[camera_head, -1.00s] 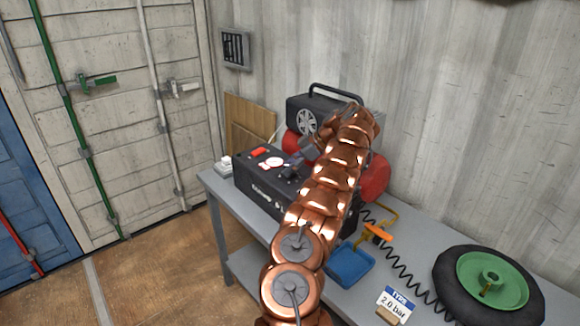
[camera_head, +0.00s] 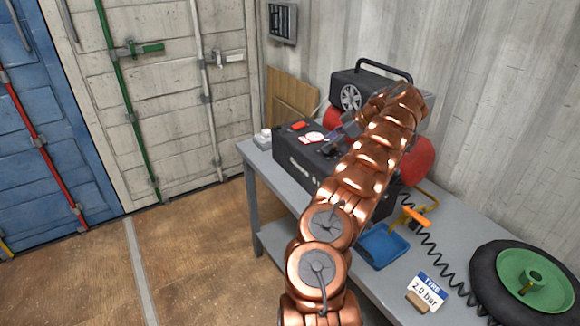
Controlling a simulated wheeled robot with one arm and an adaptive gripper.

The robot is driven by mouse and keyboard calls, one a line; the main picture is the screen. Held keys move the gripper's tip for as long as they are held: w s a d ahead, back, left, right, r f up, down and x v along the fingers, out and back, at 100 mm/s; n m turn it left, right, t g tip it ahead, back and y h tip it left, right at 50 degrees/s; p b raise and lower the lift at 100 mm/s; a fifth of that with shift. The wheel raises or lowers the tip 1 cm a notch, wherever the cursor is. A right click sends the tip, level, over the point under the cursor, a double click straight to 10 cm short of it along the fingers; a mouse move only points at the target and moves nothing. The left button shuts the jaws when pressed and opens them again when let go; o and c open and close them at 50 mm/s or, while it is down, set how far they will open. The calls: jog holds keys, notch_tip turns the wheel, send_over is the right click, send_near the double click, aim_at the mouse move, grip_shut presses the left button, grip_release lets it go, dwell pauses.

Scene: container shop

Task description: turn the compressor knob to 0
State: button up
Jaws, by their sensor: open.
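The compressor (camera_head: 297,158) is a black box with a red switch (camera_head: 299,126) and a round white gauge (camera_head: 312,137) on its top, and a black motor housing (camera_head: 350,97) and red tank behind. It stands on the grey table. My copper arm crosses in front of its right part. My gripper (camera_head: 338,142) is over the compressor's top panel, to the right of the gauge. It is small and partly hidden by the arm, with its jaws open. The knob cannot be told apart from the gripper and dark panel here.
On the grey table (camera_head: 375,290) lie a blue tray (camera_head: 383,248), an orange-handled air hose (camera_head: 414,216), a "2.0 bar" sign (camera_head: 427,290) and a tyre with a green rim (camera_head: 535,278). A wooden board (camera_head: 292,98) leans at the wall. The floor left of the table is clear.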

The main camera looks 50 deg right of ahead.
jog(key=shift+f+b, duration=0.25)
jog(key=shift+b, duration=0.15)
jog(key=m+h+b, duration=0.2)
jog(key=b, duration=0.2)
jog(key=shift+m+t, duration=0.4)
jog(key=shift+r+m+h+b, duration=0.15)
jog(key=shift+m+h+b, duration=0.35)
jog(key=shift+b, duration=0.05)
jog(key=shift+m+h+b, duration=0.5)
jog(key=shift+m+b, duration=0.1)
jog(key=shift+b, duration=0.25)
jog(key=shift+r+m+h+b, duration=0.1)
jog(key=shift+m+h+b, duration=0.7)
jog(key=shift+m, duration=0.3)
